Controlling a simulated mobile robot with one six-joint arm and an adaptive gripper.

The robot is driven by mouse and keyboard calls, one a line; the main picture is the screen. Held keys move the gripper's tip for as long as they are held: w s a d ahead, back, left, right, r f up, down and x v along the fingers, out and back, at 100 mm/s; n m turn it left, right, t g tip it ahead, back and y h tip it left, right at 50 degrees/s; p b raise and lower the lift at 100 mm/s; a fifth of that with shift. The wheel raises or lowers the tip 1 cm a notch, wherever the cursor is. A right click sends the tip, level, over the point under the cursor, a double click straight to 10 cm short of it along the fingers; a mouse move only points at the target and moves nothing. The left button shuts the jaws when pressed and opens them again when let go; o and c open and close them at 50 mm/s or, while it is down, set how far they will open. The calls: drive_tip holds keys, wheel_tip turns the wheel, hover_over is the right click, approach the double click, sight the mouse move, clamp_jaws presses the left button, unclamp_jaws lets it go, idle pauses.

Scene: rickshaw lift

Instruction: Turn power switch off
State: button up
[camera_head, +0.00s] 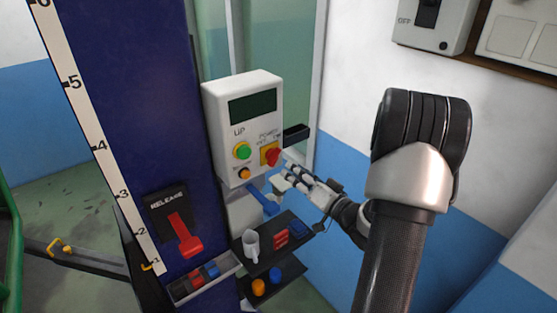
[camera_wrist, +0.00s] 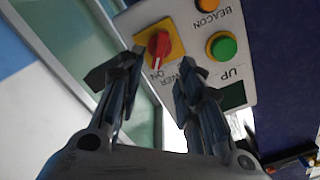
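The power switch (camera_head: 270,154) is a red rotary knob on a yellow plate, low on the right of the grey-white control box (camera_head: 215,105). In the wrist view the knob (camera_wrist: 159,44) shows just beyond and between my fingertips, with a pale mark on the side near the "ON" label. My gripper (camera_head: 283,172) is right of and slightly below the knob in the head view. Its two fingers (camera_wrist: 157,68) are apart with nothing between them. I cannot tell whether a fingertip touches the knob or plate.
A green UP button (camera_head: 242,151) and an orange BEACON button (camera_head: 244,173) sit left of the switch. A blue post (camera_head: 125,110) stands left.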

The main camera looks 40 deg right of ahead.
sight(277, 159)
drive_tip(key=w, duration=0.8)
drive_tip(key=shift+w, duration=0.2)
clamp_jaws()
